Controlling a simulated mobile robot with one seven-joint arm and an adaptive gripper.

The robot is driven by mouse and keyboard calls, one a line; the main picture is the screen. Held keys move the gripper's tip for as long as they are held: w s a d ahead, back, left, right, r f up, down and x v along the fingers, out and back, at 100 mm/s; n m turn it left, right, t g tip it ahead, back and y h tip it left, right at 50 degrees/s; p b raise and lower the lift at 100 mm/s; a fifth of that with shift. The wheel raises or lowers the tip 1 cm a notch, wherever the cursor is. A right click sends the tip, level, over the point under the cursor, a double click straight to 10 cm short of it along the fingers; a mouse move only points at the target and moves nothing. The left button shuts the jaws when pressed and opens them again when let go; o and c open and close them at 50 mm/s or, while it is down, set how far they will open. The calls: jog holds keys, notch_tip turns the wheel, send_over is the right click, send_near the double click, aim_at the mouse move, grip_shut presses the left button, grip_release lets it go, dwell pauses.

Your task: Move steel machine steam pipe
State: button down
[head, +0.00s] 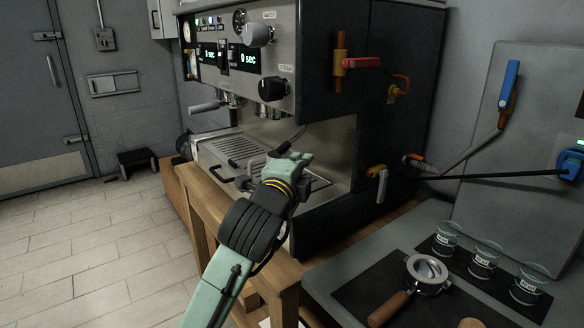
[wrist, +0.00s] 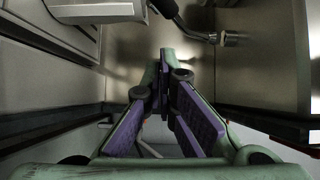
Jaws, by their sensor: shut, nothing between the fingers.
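The steel espresso machine (head: 320,110) stands on a wooden bench. Its steam pipe (head: 291,142) hangs at the front right, above the drip tray (head: 240,150). In the wrist view the steam pipe (wrist: 190,24) comes down from the top and bends right to a bright metal tip. My gripper (head: 303,158) is in front of the machine's right part, close to the pipe and partly in line with it. In the wrist view my gripper (wrist: 165,54) has its purple-padded fingers meeting at the tips, with nothing between them. The pipe tip is apart from them, above and to the right.
The machine's right side carries a red-handled valve (head: 358,63) and smaller valves. A grey counter at the right holds a portafilter (head: 426,268) and several glass cups (head: 483,262). The tiled floor (head: 90,240) at the left is mostly clear.

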aim_at(287, 150)
jog(key=w+a, duration=0.2)
jog(key=w, duration=0.1)
jog(key=shift+w+p, duration=0.1)
jog(key=shift+p, duration=0.25)
jog(key=shift+w+a+f+b, duration=0.1)
jog(key=shift+w+a+b, duration=0.75)
jog(key=shift+b, duration=0.1)
jog(key=shift+d, duration=0.1)
jog(key=shift+s, duration=0.15)
